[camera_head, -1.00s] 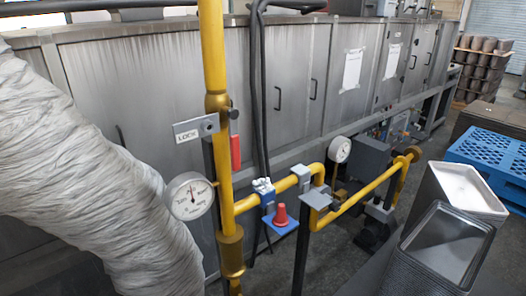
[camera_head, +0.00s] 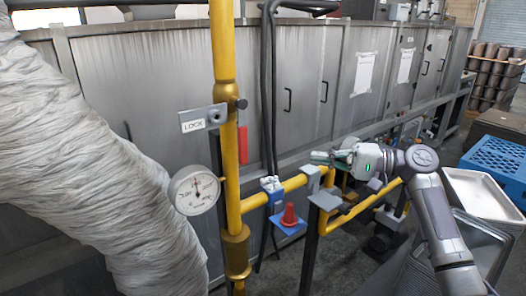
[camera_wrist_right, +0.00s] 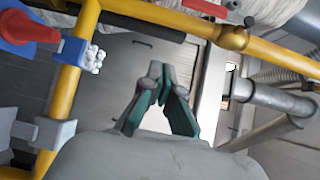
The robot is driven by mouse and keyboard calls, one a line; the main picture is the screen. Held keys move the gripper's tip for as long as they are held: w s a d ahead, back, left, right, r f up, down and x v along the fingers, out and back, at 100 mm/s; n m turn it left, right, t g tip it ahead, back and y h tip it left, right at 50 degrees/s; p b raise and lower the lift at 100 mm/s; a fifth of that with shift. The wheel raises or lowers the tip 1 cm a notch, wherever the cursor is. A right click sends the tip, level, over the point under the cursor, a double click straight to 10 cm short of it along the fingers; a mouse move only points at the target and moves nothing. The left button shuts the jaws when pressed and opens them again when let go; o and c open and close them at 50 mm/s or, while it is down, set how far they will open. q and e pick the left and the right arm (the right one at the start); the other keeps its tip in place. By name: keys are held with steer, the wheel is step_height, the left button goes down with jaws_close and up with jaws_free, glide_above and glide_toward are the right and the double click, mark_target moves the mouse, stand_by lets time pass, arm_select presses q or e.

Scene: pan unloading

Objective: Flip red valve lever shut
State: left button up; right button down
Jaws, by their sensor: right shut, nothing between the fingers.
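The red valve lever (camera_head: 243,145) hangs vertically, parallel to and just right of the yellow upright pipe (camera_head: 231,180). It sits below the brass valve body (camera_head: 226,100). In the right wrist view the lever (camera_wrist_right: 205,8) is at the top edge, partly cut off, beside the pipe (camera_wrist_right: 165,18). My right gripper (camera_head: 320,156) is shut and empty, to the right of the lever and slightly lower in the picture, clearly apart from it. Its green-padded fingers (camera_wrist_right: 163,85) meet at the tips in the right wrist view. My left gripper is out of view.
A LOCK plate (camera_head: 203,119) and a round gauge (camera_head: 195,190) are left of the pipe. A horizontal yellow pipe (camera_head: 292,184) carries a blue bracket with a red cone (camera_head: 289,214). Black hoses (camera_head: 268,90) hang behind. A wrapped duct (camera_head: 90,190) fills the left.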

steer(key=shift+n+g+y, duration=0.5)
steer(key=shift+n+g, duration=0.2)
steer(key=r, duration=0.1)
steer(key=s+r, duration=0.1)
steer(key=r, duration=0.1)
steer(key=s+r, duration=0.1)
steer(key=shift+s+r, duration=0.15)
steer(key=shift+r, duration=0.15)
steer(key=shift+a, duration=0.15)
steer(key=p, duration=0.4)
glide_toward(246, 147)
steer(key=w+a, duration=0.4)
steer(key=w, duration=0.1)
steer(key=shift+s+a+f+p, duration=0.15)
steer(key=shift+s+a+p, duration=0.3)
steer(key=shift+s+a, duration=0.15)
steer(key=shift+s+a+f+p, duration=0.2)
steer(key=shift+s+a+p, duration=0.25)
steer(key=shift+s+a, duration=0.15)
steer(key=shift+w, duration=0.1)
steer(key=shift+s+a+f+m+y, duration=0.1)
steer(key=shift+s+a+m+y, duration=0.1)
steer(key=shift+a+m+y, duration=0.1)
